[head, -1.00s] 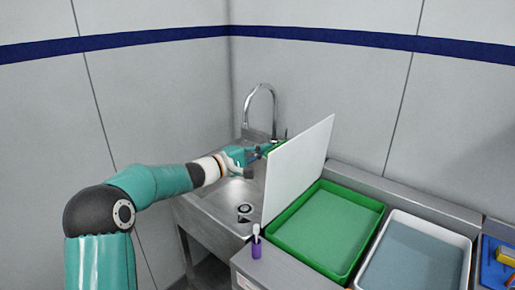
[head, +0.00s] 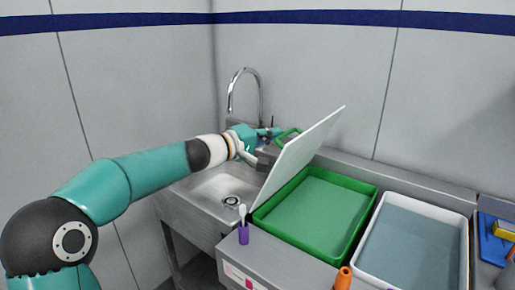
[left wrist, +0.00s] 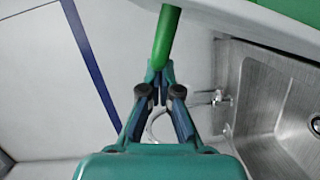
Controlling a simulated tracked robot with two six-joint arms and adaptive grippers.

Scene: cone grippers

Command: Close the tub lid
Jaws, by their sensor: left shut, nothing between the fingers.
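The green tub (head: 262,221) sits on the steel counter with a green surface inside. Its white lid (head: 296,155) is raised along the tub's left side and leans right, partly over the tub. A green handle (head: 290,133) shows behind the lid's upper part. My left gripper (head: 274,132) is behind the lid, on the sink side, next to this handle. In the left wrist view its fingertips (left wrist: 160,72) are together, with the green bar (left wrist: 166,38) right at them; I cannot tell whether they touch. My right gripper is not in view.
A steel sink (head: 222,190) with a tall tap (head: 245,90) lies to the left. A purple cup with a brush (head: 243,234) stands at the tub's front left corner. A white tub (head: 459,280) and a blue tray (head: 489,245) are to the right. An orange object (head: 343,279) is in front.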

